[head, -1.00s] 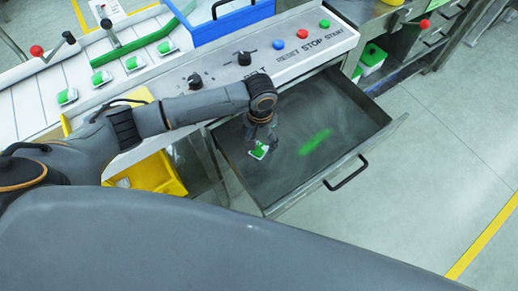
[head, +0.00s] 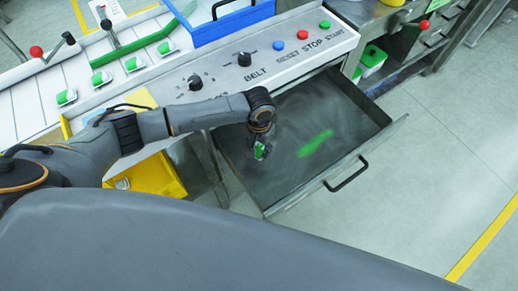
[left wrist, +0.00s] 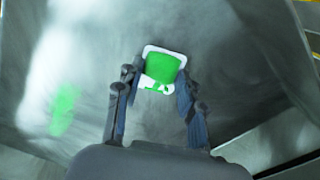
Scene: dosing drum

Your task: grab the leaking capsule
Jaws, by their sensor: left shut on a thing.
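A green and white capsule (head: 260,151) is between the fingers of my left gripper (head: 260,145), inside the open metal drawer (head: 335,110). In the left wrist view the capsule (left wrist: 162,68) shows a white rim, a green middle and a green smear near its lower edge. My left gripper (left wrist: 158,95) is shut on it, one finger on each side. A green smear (head: 315,143) lies on the drawer floor to the right of the gripper. I cannot tell whether the capsule touches the floor. My right gripper is not in view.
The control panel (head: 270,50) with knobs and buttons stands behind the drawer. Several similar capsules (head: 102,79) sit on the white belt at the left. A yellow bin (head: 150,175) is left of the drawer, and the drawer handle (head: 346,174) juts out at the front right.

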